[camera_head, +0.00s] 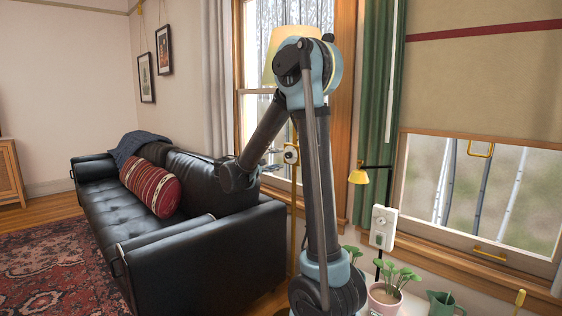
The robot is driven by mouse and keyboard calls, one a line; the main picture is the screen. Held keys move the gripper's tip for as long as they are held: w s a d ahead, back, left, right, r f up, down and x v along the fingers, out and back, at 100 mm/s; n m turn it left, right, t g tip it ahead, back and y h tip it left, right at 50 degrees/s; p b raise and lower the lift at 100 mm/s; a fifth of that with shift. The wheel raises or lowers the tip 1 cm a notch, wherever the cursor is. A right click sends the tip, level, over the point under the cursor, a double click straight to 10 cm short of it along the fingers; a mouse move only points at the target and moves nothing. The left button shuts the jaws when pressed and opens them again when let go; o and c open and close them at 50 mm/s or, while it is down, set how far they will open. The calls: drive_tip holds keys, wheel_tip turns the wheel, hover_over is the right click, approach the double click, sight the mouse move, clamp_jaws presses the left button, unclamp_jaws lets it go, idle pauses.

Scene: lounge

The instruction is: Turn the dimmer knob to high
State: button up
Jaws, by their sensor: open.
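A small round knob (291,154), pale with a dark centre, sits on the brass pole of a floor lamp (282,68). It looks like the dimmer knob, but its setting is too small to read. My gripper (274,159) is at the end of the arm, open, its thin fingers pointing right towards the knob. I cannot tell whether they touch it. A white box (383,226) with a round dial on its face stands lower right, by the window; I cannot tell what it controls. My arm hides part of the lamp.
A black leather sofa (190,215) with a red striped cushion (152,188) stands left of the lamp. A small yellow lamp (358,176), a potted plant (385,292) and a green jug (444,303) are at lower right. A patterned rug (50,270) covers the left floor.

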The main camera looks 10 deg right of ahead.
drive_tip(key=v, duration=0.6)
drive_tip(key=shift+s, duration=0.1)
drive_tip(key=s+d+f+m+g+y, duration=0.25)
drive_tip(key=s+d+f, duration=0.25)
drive_tip(key=s+d, duration=0.3)
drive_tip(key=s+d+f+m+g+y, duration=0.1)
drive_tip(key=s+d+f+g+y, duration=0.25)
drive_tip(key=s+d, duration=0.4)
drive_tip(key=s+a+f+m+g+y, duration=0.1)
drive_tip(key=s+a+f+m+y, duration=0.1)
drive_tip(key=s+f, duration=0.5)
drive_tip(key=s+a+f+m+g+y, duration=0.1)
drive_tip(key=s+a+f+y, duration=0.3)
drive_tip(key=s, duration=1)
wheel_tip(320, 180, down, 4)
drive_tip(key=m+y, duration=0.1)
drive_tip(key=y, duration=0.1)
drive_tip(key=shift+s+r+y, duration=0.15)
drive_tip(key=shift+s+y, duration=0.1)
drive_tip(key=shift+y, duration=0.05)
drive_tip(key=shift+a, duration=0.1)
